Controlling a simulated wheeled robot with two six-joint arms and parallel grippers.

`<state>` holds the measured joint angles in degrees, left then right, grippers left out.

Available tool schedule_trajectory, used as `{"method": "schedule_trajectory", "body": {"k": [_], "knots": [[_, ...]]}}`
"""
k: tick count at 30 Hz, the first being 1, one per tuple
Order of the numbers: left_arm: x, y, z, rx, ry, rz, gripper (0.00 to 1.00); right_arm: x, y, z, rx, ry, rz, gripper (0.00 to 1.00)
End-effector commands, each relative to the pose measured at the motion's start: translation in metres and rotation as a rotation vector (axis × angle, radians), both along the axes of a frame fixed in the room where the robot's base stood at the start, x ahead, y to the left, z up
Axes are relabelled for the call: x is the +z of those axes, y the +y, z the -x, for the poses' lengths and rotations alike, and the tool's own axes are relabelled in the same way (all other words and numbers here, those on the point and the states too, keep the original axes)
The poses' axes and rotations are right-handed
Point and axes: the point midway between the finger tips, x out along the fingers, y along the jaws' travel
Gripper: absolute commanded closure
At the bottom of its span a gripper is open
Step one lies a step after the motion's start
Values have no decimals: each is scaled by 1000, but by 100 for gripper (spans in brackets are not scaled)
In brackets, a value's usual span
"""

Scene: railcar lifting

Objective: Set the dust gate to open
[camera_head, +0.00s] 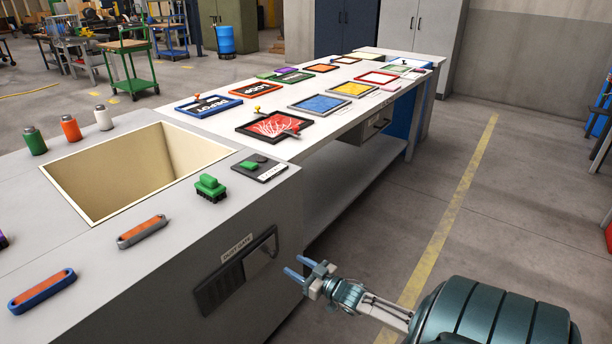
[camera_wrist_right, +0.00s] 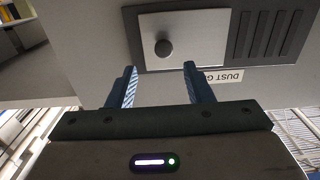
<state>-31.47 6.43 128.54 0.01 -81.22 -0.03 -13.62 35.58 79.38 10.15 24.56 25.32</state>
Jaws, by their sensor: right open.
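The dust gate (camera_head: 237,272) is a dark framed panel on the side of the grey bench, under a "DUST GATE" label (camera_head: 237,248). A pale sliding plate (camera_head: 259,259) covers its right part in the head view, and dark slats (camera_head: 214,292) show at its left. In the wrist view, which is upside down, the plate (camera_wrist_right: 205,35) carries a round dark knob (camera_wrist_right: 164,47), and the slats (camera_wrist_right: 268,35) lie to the right. My right gripper (camera_head: 294,265) is open and empty, its blue fingers pointing at the panel, apart from it. In the wrist view the knob appears between the fingertips (camera_wrist_right: 159,68).
The bench top holds a square bin opening (camera_head: 140,170), a green brush (camera_head: 210,187), orange-topped blocks (camera_head: 142,232) and several bottles (camera_head: 70,127). A long table (camera_head: 330,132) with coloured framed panels extends behind. The floor to the right is clear, with a yellow line (camera_head: 450,235).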

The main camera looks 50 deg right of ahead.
Motion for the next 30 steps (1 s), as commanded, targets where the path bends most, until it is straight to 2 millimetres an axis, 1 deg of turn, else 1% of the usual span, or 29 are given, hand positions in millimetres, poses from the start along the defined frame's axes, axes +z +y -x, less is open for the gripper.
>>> {"method": "schedule_trajectory", "body": {"k": [1, 3, 8, 26, 29, 30], "knots": [[-4, 0, 0, 2, 6, 0, 64, 1, -1, 9, 0, 4, 2, 53], [-10, 1, -1, 3, 10, 1, 64, 1, -2, 18, 1, 2, 1, 53], [-19, 2, -1, 4, 15, 1, 64, 1, -3, 30, -1, 1, 0, 53], [-21, 2, -1, 4, 16, 2, 64, 0, -3, 32, -1, 0, 1, 53], [-19, 2, -1, 4, 13, 2, 64, -4, -3, 34, -9, 15, 2, 53], [-23, 2, -2, 4, 16, 2, 64, -10, -3, 36, -18, 34, 4, 53]]}}
